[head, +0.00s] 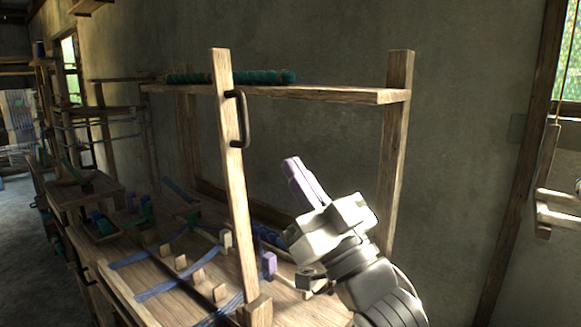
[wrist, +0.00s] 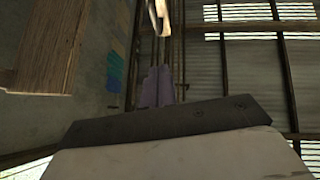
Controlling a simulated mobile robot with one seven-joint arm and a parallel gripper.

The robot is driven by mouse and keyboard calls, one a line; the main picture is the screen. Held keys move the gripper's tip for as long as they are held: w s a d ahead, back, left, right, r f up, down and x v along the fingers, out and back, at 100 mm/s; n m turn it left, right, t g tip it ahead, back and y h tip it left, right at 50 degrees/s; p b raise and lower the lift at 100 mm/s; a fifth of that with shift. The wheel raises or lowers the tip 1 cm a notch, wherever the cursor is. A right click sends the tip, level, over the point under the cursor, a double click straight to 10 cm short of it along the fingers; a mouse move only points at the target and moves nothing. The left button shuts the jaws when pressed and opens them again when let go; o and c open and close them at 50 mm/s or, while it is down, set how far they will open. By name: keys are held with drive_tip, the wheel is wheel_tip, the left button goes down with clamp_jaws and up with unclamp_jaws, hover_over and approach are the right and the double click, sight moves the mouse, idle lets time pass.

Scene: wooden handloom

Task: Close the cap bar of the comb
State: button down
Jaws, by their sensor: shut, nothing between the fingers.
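A long wooden bar with a black handle (head: 238,118) stands almost upright, leaning slightly, at the front of the loom; it looks like the raised cap bar (head: 233,190). Its foot meets a small wooden block (head: 258,310). The comb appears as a row of short wooden pegs (head: 198,277) on the loom bed, with blue thread bands between them, left of the bar's foot. My gripper (head: 291,163) has its purple fingers together and empty, pointing up, right of the bar and apart from it in the picture. The fingers also show in the wrist view (wrist: 153,75).
A wooden shelf (head: 330,92) with a teal thread roll (head: 240,77) crosses above, joined to a right post (head: 396,150). A tray with coloured blocks (head: 92,202) lies left. A purple block (head: 269,264) sits right of the bar's foot.

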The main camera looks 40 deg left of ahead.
sight(245, 114)
drive_tip(key=p+x, duration=0.1)
drive_tip(key=x, duration=0.2)
drive_tip(key=a+f+p+x, duration=0.1)
drive_tip(key=x, duration=0.2)
drive_tip(key=p+x, duration=0.2)
drive_tip(key=x, duration=0.2)
drive_tip(key=shift+w+a+f, duration=0.15)
drive_tip(key=shift+a+f, duration=0.1)
drive_tip(key=shift+f, duration=0.1)
drive_tip(key=shift+w+a+f, duration=0.1)
drive_tip(key=shift+a, duration=0.25)
drive_tip(key=shift+a, duration=0.1)
